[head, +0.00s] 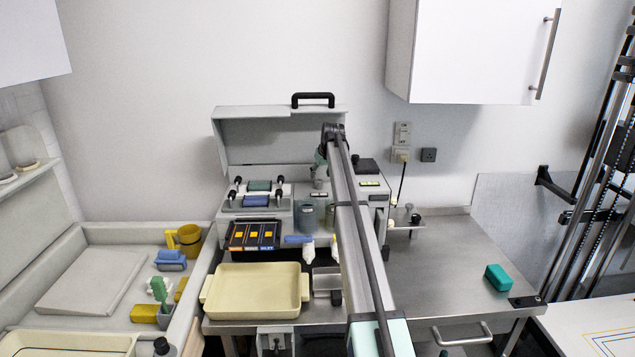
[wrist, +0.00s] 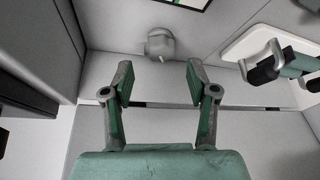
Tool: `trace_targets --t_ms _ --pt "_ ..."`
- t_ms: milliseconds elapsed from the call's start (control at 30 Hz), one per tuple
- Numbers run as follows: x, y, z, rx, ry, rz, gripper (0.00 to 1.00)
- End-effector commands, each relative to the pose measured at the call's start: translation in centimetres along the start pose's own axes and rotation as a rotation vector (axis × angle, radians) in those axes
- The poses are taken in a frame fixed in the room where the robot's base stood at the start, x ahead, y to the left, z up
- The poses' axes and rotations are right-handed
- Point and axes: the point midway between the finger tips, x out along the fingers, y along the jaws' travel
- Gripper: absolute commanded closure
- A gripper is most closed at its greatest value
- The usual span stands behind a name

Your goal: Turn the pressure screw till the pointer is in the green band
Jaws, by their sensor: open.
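In the wrist view my gripper (wrist: 159,75) is open and empty, its two green-padded fingers spread apart. A grey rounded knob (wrist: 160,44), which looks like the pressure screw, sits just beyond the fingertips, between them in the picture and apart from both. At the top edge a dark-framed white scale (wrist: 188,3) shows a small bit of green; its pointer cannot be made out. In the head view my gripper (head: 322,155) is mostly hidden behind my arm, at the grey machine (head: 270,175) under its raised lid (head: 265,137).
Rollers (wrist: 290,62) on a pale bracket lie right of the knob. In the head view roller units (head: 257,192) stand left of my gripper. A teal block (head: 498,277) lies on the mostly clear right counter (head: 450,265).

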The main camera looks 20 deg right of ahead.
Motion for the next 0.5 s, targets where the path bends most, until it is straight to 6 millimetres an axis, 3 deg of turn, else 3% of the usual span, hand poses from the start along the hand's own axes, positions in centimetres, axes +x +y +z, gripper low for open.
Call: trace_targets --t_ms 500 --pt "3.8 0.0 0.0 0.001 -0.001 0.000 0.42"
